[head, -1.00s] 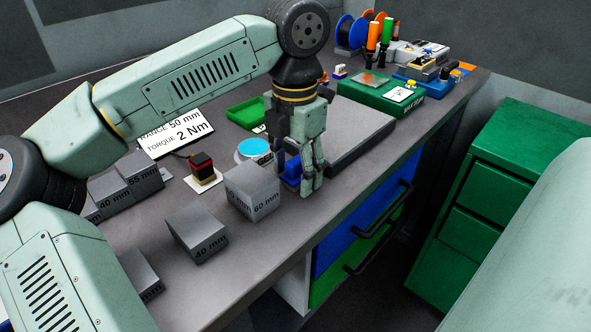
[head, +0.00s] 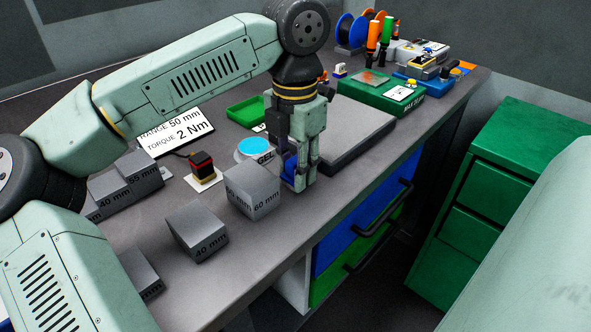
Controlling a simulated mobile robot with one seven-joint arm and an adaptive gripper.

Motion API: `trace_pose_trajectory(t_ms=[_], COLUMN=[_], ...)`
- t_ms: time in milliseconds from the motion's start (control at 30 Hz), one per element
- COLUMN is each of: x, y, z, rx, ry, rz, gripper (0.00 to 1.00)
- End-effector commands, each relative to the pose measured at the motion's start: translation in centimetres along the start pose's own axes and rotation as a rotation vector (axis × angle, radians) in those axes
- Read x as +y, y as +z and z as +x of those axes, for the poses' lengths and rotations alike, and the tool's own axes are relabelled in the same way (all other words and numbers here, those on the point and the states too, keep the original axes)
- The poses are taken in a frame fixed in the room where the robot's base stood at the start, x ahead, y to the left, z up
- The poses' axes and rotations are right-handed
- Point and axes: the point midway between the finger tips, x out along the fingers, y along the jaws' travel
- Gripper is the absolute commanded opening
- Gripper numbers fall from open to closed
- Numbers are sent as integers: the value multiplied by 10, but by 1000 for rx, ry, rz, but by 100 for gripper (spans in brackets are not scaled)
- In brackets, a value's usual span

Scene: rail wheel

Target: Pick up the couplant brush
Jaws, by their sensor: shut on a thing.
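My gripper (head: 301,183) points straight down near the front edge of the bench, just right of the 60 mm block. Its fingers are closed on a blue piece (head: 290,168), which appears to be the couplant brush. Only part of the blue piece shows; the fingers hide the rest, so its full shape cannot be told. It is low at the bench top, and I cannot tell whether it touches the surface.
The 60 mm grey block (head: 252,192) stands close left of my gripper. A gel dish (head: 254,149) with cyan gel is behind it. A dark grey slab (head: 350,135) lies to the right. A green tray (head: 246,111) and a 40 mm block (head: 197,232) are also on the bench.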

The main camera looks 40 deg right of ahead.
Motion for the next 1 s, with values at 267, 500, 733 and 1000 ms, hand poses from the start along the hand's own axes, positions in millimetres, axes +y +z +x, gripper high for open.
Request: trace_pose_trajectory(t_ms=[267,500,733,1000], x=[0,0,-49,-115], y=[0,0,-17,-39], z=[-6,-35,-36,-44], rx=[0,-1,1,0], ry=[2,4,5,5], rz=[0,-2,4,2], gripper=[2,2,2,2])
